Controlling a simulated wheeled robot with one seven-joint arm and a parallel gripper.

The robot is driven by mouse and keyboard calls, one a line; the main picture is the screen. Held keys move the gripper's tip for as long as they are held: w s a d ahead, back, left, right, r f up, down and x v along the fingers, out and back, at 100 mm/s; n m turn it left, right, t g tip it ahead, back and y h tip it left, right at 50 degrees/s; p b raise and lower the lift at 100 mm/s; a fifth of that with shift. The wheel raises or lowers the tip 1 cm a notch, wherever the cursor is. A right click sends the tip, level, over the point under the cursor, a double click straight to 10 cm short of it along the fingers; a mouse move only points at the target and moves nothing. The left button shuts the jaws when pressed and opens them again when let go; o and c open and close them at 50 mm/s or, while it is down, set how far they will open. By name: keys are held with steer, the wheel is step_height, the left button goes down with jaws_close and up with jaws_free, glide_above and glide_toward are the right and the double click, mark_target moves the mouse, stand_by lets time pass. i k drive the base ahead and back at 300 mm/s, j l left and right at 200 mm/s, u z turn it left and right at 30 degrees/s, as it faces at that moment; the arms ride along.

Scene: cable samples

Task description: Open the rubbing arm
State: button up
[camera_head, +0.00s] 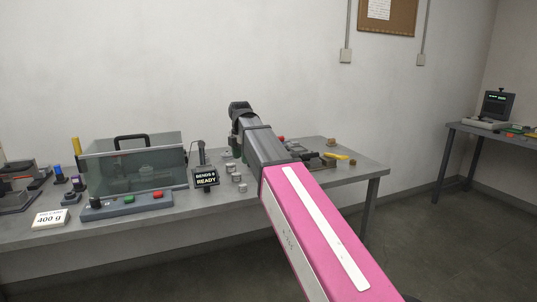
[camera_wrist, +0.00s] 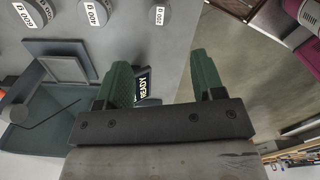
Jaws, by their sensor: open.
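My gripper (camera_wrist: 163,75) shows in the wrist view with its two green fingers apart and nothing between them. Its fingertips are over the table's edge, with the floor beyond. The left finger partly covers a dark display (camera_wrist: 142,88) reading READY. I cannot make out the rubbing arm for certain. A dark device with a raised part (camera_head: 17,177) stands at the table's far left. A device with a yellow handle (camera_head: 335,156) lies at the right end, partly hidden by my arm.
A clear box with a black handle (camera_head: 131,165) stands behind a button panel (camera_head: 128,203). Several round weights (camera_head: 236,177) stand near the display. Another table (camera_head: 468,132) stands far right. Floor between tables is clear.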

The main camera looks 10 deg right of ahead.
mark_target(300, 150)
steer(key=j+z, duration=0.25)
steer(key=z, duration=0.15)
steer(key=j+z, duration=0.4)
steer(key=k+j+z, duration=0.1)
steer(key=z, duration=0.3)
